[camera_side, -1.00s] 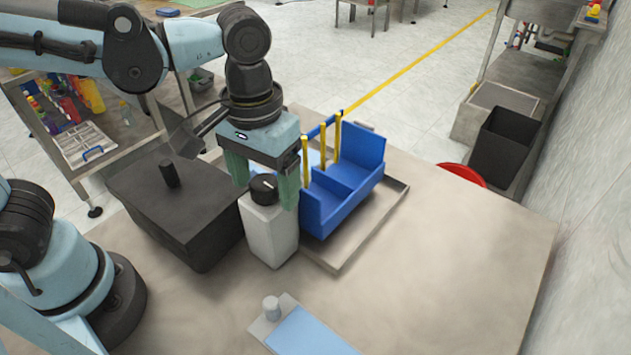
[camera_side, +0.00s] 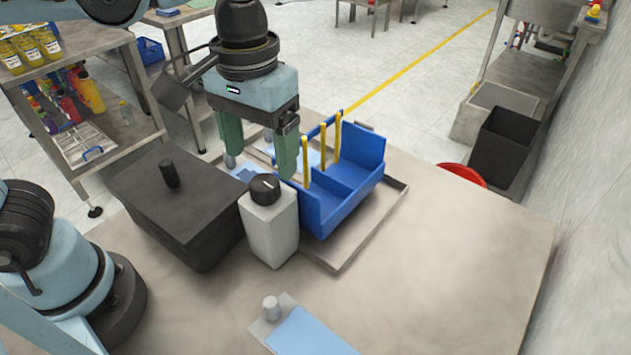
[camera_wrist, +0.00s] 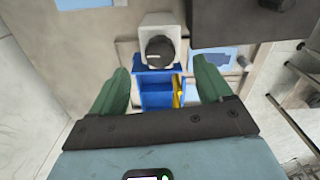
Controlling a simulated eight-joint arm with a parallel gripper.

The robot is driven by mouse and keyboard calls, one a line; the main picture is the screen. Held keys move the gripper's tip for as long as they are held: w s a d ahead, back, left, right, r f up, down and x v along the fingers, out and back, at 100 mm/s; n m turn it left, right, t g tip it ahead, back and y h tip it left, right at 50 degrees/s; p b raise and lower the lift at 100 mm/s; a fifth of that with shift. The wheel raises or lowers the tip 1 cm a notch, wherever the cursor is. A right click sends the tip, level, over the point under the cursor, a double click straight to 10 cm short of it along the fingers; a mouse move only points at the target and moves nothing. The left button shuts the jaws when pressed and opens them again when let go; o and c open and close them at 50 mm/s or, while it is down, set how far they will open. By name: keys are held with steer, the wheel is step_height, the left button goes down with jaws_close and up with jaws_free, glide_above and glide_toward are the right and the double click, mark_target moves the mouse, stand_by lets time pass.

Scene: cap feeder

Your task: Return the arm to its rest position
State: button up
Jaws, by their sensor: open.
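My gripper (camera_side: 258,155) has green fingers spread apart with nothing between them. In the side view it hangs above and behind the white block with a black knob (camera_side: 267,215), clear of it. The wrist view shows the gripper (camera_wrist: 162,85) open, with the block's black knob (camera_wrist: 159,50) beyond the fingertips and the blue bin (camera_wrist: 156,96) between the fingers in the picture. My arm is raised; its upper links run partly out of the top of the side view.
A dark box with a handle (camera_side: 175,215) stands left of the block. The blue bin with yellow posts (camera_side: 345,185) sits on a grey tray (camera_side: 372,225) at right. A pale blue plate with a small cylinder (camera_side: 305,335) lies in front. The table's right part is clear.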

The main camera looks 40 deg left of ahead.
steer(key=shift+r, duration=0.65)
steer(key=w+a+f+t, duration=0.1)
steer(key=a+f+t, duration=0.2)
steer(key=a, duration=0.3)
steer(key=w+a+f+m+t, duration=0.1)
steer(key=a+f+t, duration=0.2)
steer(key=a, duration=0.4)
steer(key=shift+w+a+f+m+t, duration=0.3)
steer(key=shift+w+f+t, duration=0.1)
steer(key=shift+t, duration=0.2)
